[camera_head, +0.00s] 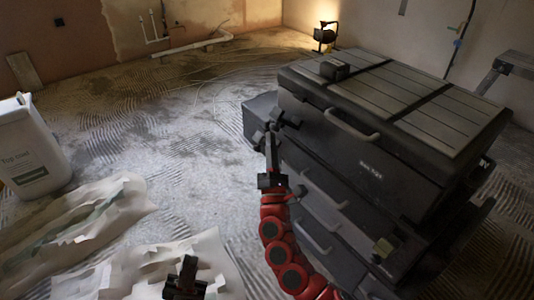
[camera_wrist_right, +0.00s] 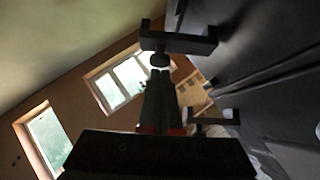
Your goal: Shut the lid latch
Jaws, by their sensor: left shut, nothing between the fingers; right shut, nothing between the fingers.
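A dark toolbox (camera_head: 340,150) with a ribbed grey lid (camera_head: 400,90) stands at the right, on top of a stack. A small dark latch-like part (camera_head: 275,122) sticks out at its left corner. My right gripper (camera_head: 271,142) is shut and empty, pointing up at that part. In the right wrist view, my right gripper's fingertips (camera_wrist_right: 159,70) are just below a dark bar (camera_wrist_right: 190,43) beside the box wall. I cannot tell whether they touch, or how the latch is set. My left gripper (camera_head: 188,266) is shut and empty at the bottom, away from the box.
Lower drawers (camera_head: 320,210) with handles lie under the toolbox, close to my right arm. A white jug (camera_head: 30,150) stands at the left. Crumpled sheets (camera_head: 90,215) cover the near floor. A lamp (camera_head: 325,36) stands behind. The middle floor is clear.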

